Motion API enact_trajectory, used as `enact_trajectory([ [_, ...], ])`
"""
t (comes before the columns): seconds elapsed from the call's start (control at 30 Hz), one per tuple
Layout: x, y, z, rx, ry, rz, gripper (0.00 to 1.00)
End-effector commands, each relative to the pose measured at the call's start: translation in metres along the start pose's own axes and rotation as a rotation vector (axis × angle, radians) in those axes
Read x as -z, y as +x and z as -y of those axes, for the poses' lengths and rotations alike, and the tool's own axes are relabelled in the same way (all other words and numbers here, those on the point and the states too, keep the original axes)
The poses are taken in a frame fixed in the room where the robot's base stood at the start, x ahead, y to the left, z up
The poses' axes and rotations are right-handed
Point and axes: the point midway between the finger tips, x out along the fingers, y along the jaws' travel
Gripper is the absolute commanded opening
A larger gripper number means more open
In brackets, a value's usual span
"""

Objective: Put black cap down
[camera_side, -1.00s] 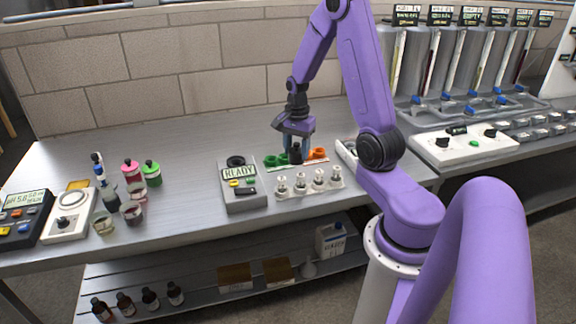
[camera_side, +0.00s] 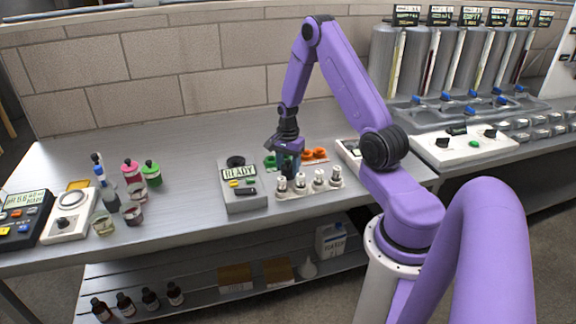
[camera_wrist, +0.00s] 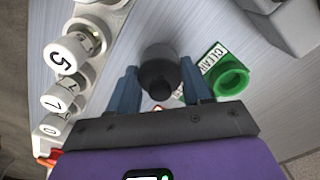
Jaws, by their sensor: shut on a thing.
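My gripper (camera_wrist: 160,88) is shut on the black cap (camera_wrist: 160,70), a dark round cap seen between its two blue fingers in the wrist view. In the side view my gripper (camera_side: 289,168) is low over the bench, just behind the left end of the row of white bottle tops. There the cap cannot be made out against the fingers. I cannot tell whether the cap touches the bench.
White numbered tops (camera_wrist: 66,54) stand in a rack close to the left finger. A green cap (camera_wrist: 232,76) on a green plate marked CLEAR is at the right. Orange caps (camera_side: 308,153) lie behind, and a box reading READY (camera_side: 240,174) stands left.

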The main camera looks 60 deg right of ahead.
Motion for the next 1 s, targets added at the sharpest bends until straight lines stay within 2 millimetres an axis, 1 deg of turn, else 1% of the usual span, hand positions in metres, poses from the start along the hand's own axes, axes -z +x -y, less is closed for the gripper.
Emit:
enact_trajectory([
  [0.37,0.000,0.003,0.000,0.001,0.000,-0.001,0.20],
  [0.4,0.000,0.003,0.001,0.002,0.000,-0.001,0.59],
  [0.43,0.000,0.003,0.001,0.002,0.000,-0.001,0.69],
  [0.47,0.000,0.003,0.000,0.002,0.000,-0.001,0.75],
  [0.8,0.000,0.001,0.000,0.002,0.000,-0.001,0.75],
  [0.87,0.000,-0.003,0.000,0.002,0.000,-0.001,0.75],
  [1.0,0.001,-0.019,0.001,0.005,0.001,-0.002,0.75],
])
